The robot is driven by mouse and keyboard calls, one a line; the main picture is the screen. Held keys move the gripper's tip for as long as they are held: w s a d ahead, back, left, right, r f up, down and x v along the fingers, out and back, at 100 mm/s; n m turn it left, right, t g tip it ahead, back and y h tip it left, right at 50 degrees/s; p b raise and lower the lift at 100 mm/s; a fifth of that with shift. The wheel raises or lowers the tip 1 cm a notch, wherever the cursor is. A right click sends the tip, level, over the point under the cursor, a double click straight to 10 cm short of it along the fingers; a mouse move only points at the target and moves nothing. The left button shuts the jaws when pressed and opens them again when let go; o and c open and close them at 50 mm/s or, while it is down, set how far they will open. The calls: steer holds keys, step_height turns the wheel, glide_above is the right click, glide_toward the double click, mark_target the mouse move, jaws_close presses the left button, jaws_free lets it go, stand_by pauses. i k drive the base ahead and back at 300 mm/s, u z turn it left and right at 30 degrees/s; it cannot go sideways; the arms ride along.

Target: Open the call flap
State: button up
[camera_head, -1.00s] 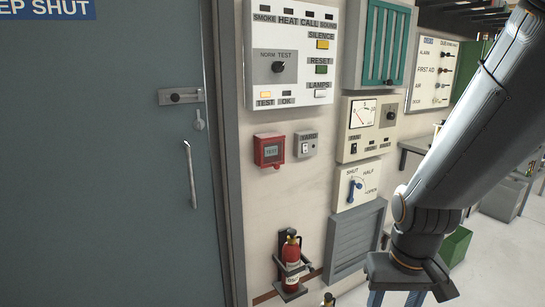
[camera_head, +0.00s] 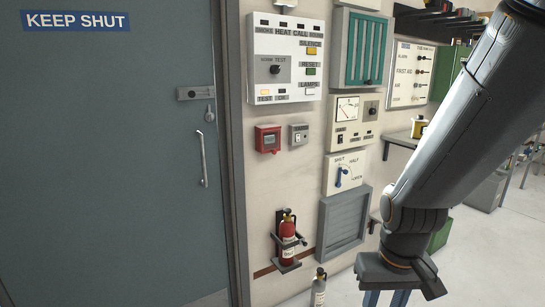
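A small red call box (camera_head: 268,138) with a clear or grey front flap is fixed to the wall just right of the door frame, below the big white alarm panel. Its flap looks closed over the front. My gripper (camera_head: 386,299) hangs at the bottom right, well to the right of and lower than the red box. It points down, with two bluish fingers apart and nothing seen between them. The fingertips are cut off by the lower edge of the view.
A small grey switch box (camera_head: 299,134) sits right beside the red box. The white alarm panel (camera_head: 285,55) is above. A fire extinguisher (camera_head: 288,238) hangs below, and another cylinder (camera_head: 319,289) stands at the bottom. A grey-green door (camera_head: 110,160) fills the left.

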mark_target(274, 151)
steer(key=u, duration=0.25)
steer(key=i, duration=1.05)
steer(key=z, duration=0.3)
